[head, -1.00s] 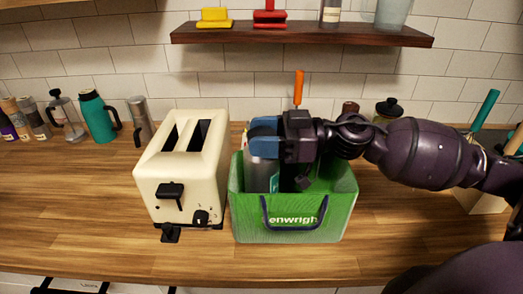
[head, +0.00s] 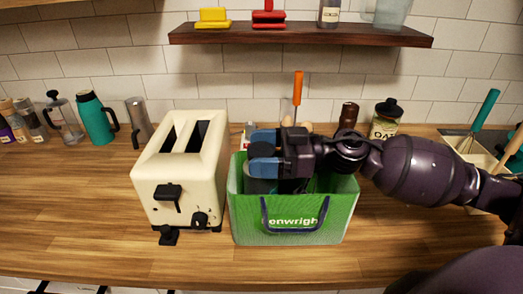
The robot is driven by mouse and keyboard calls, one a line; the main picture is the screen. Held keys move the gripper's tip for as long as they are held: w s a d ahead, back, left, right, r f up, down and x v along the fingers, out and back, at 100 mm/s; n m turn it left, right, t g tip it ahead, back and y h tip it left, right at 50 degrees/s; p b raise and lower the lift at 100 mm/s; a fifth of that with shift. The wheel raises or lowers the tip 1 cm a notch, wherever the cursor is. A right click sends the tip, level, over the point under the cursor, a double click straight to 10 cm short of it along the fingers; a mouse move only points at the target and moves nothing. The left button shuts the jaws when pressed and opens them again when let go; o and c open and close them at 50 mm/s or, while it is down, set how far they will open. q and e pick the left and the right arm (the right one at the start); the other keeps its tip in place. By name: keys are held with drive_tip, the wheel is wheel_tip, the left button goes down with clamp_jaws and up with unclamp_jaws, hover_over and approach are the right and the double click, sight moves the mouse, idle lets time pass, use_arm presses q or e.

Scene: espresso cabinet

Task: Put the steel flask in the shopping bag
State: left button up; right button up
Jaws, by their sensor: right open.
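The green shopping bag (head: 340,212) stands open on the counter, just right of the toaster. A dark grey cylinder, which looks like the steel flask (head: 260,185), is inside the bag at its left side. The bag's front wall and my gripper hide most of it, and I cannot see its base. My right gripper (head: 262,151) is over the bag's left part, with its blue fingers apart, close above the flask. I cannot tell whether a finger still touches it. My left gripper is out of view.
A cream toaster (head: 178,170) stands close against the bag's left side. A teal flask (head: 95,118) and a grey metal mug (head: 139,122) stand behind on the left. A dark wooden shelf (head: 300,37) hangs above. The counter's front left is clear.

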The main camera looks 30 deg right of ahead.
drive_tip(key=shift+r, duration=0.1)
drive_tip(key=v, duration=0.7)
drive_tip(key=shift+s+d, duration=0.2)
drive_tip(key=shift+d, duration=0.05)
idle(0.4)
